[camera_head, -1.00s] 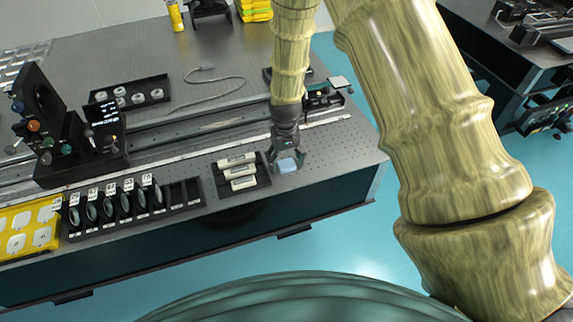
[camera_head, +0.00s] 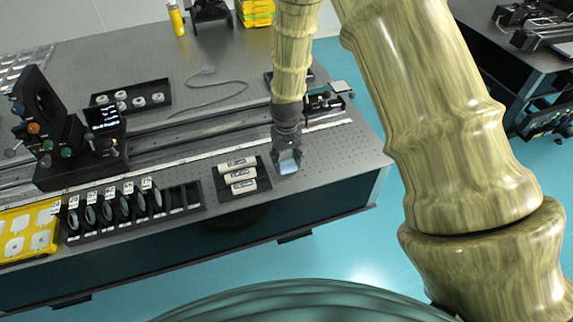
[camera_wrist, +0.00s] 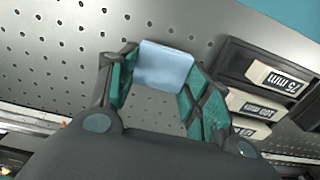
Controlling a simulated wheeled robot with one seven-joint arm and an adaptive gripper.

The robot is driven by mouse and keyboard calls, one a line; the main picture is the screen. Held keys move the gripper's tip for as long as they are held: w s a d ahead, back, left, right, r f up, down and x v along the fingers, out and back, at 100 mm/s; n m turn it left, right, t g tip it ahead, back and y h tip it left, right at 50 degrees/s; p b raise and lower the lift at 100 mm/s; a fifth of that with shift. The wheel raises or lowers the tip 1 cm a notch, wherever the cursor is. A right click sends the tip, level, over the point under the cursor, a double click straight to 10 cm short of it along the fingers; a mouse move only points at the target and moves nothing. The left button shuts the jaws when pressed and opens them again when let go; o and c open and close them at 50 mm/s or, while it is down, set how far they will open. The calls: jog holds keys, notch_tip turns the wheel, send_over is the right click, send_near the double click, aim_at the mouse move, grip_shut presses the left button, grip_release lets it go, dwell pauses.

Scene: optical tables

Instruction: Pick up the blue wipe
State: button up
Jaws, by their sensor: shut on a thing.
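The blue wipe (camera_wrist: 163,66) is a small pale blue block between the two green-padded fingers of my gripper (camera_wrist: 155,78) in the wrist view. In the head view the wipe (camera_head: 288,168) shows just under my gripper (camera_head: 287,158), near the front edge of the optical table (camera_head: 330,160). My gripper is shut on the wipe, with a finger against each side. I cannot tell whether the wipe is clear of the table top.
Right beside my gripper, to its left, is a black tray (camera_head: 222,183) with 3 white labelled boxes. Further left stand a rack of lenses (camera_head: 110,222) and a yellow case (camera_head: 30,232). A rail (camera_head: 200,133) runs behind. The table's right front corner is bare.

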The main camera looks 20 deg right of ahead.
jog(key=shift+r+b, duration=0.35)
jog(key=shift+r, duration=0.45)
jog(key=s+d+r+b, duration=0.1)
jog(key=s+b, duration=0.3)
jog(key=s, duration=1.2)
jog(key=shift+d+r, duration=0.35)
jog(key=shift+d, duration=0.1)
jog(key=shift+c, duration=0.2)
